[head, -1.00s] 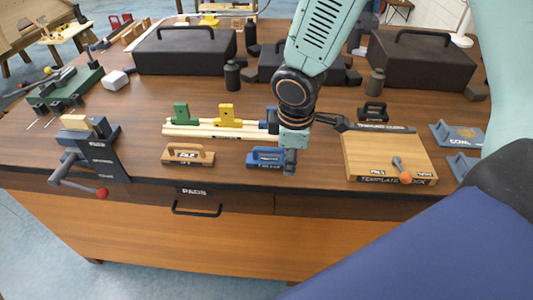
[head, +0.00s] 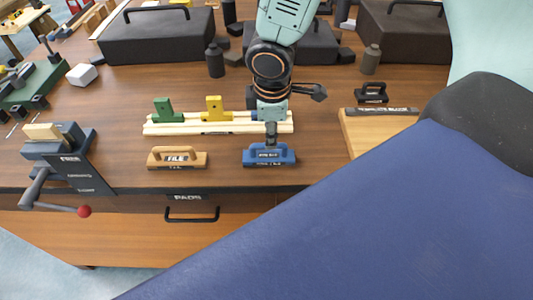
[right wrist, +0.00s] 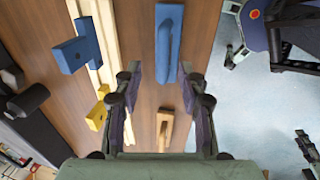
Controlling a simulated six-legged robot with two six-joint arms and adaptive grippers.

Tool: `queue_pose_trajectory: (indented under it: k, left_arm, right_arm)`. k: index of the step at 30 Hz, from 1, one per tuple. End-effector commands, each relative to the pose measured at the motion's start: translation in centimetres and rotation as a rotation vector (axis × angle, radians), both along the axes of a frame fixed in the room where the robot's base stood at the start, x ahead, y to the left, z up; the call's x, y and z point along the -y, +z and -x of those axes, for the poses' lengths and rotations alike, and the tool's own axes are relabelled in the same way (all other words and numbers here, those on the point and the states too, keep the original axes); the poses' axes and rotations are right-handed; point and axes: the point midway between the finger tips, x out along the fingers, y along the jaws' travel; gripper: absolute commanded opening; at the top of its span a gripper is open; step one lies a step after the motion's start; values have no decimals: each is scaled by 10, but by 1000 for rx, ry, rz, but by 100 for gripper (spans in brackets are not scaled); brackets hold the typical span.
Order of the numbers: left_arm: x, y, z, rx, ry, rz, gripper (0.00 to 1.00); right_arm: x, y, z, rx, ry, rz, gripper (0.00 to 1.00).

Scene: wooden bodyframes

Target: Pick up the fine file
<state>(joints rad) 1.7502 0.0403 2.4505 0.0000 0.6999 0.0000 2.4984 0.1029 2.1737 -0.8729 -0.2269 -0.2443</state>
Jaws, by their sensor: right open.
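The blue block tool with a handle and a small blurred label, which I take for the fine file (head: 269,158), lies near the bench's front edge. In the right wrist view the blue tool (right wrist: 168,42) lies lengthwise ahead of the fingertips, in line with the gap. My right gripper (head: 271,138) is directly over its handle in the head view. Its jaws (right wrist: 161,78) are open with nothing between them; contact cannot be told. A tan tool marked FILE (head: 177,158) lies to the left. My left gripper does not show.
Behind the blue tool is a pale rail (head: 190,127) with green (head: 167,109) and yellow (head: 213,107) blocks. A dark vise (head: 68,160) stands at left, a wooden template block (head: 370,132) at right. Dark cases (head: 157,38) stand at the back.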

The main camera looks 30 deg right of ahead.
Motion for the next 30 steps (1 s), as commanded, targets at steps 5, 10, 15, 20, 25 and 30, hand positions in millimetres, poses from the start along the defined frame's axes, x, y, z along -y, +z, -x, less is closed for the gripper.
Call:
queue_pose_trajectory:
  k: [5,10,15,20,25,30]
  left_arm:
    - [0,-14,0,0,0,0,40]
    - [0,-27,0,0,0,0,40]
    - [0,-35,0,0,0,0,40]
    - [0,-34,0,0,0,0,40]
    - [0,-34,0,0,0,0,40]
    - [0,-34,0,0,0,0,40]
  right_arm:
    - [0,-23,-1,-1,1,0,40]
    - [0,-49,-3,-3,3,0,40]
    - [1,-63,-8,-1,1,0,40]
    - [2,-64,-11,1,1,0,40]
    - [2,-63,-12,1,0,0,38]
    - [2,-64,-12,1,0,0,23]
